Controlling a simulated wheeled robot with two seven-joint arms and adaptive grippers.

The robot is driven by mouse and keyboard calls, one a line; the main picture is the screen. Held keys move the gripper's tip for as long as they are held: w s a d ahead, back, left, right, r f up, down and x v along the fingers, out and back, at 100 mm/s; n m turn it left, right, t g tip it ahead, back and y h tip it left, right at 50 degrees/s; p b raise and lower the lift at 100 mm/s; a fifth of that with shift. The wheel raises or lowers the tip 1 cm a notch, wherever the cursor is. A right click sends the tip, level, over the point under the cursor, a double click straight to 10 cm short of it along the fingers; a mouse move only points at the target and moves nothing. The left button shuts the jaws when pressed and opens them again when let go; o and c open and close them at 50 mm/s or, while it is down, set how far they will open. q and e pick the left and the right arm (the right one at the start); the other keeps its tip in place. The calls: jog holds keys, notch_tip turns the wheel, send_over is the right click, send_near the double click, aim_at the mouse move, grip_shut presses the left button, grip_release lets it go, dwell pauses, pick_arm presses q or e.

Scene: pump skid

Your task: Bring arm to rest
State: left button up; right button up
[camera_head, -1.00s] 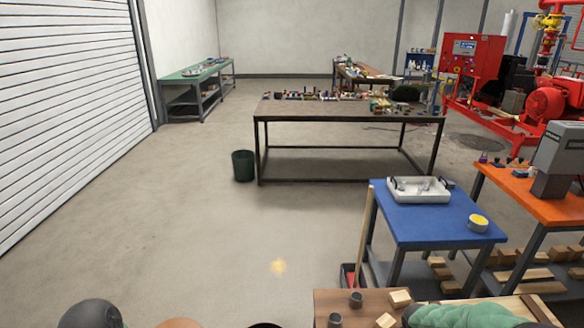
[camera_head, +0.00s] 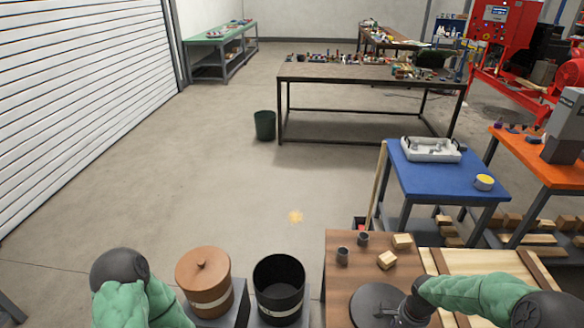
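My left arm (camera_head: 130,295) stands at the bottom left, with green padding and a dark rounded joint; its gripper is out of view. My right arm (camera_head: 480,292) reaches in from the bottom right. Its dark gripper (camera_head: 398,312) is low over the brown tabletop (camera_head: 338,262), beside or over a dark round disc (camera_head: 370,302). I cannot make out the fingers or whether they hold anything.
A lidded brown pot (camera_head: 204,280) and a black open bin (camera_head: 279,285) stand left of the brown tabletop. A blue table (camera_head: 440,178) stands behind. The floor at left is clear.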

jog(key=s+a+f+n+y, duration=0.2)
jog(key=a+f+n, duration=0.15)
jog(key=a, duration=0.45)
jog(key=s+a+f+n+y, duration=0.1)
jog(key=s+a+f+n, duration=0.15)
jog(key=a+f, duration=0.4)
jog(key=s+a+f+n, duration=0.3)
jog(key=s+a+n, duration=0.2)
jog(key=s+a, duration=0.3)
jog(key=shift+a+n+y, duration=0.3)
jog(key=shift+a, duration=0.1)
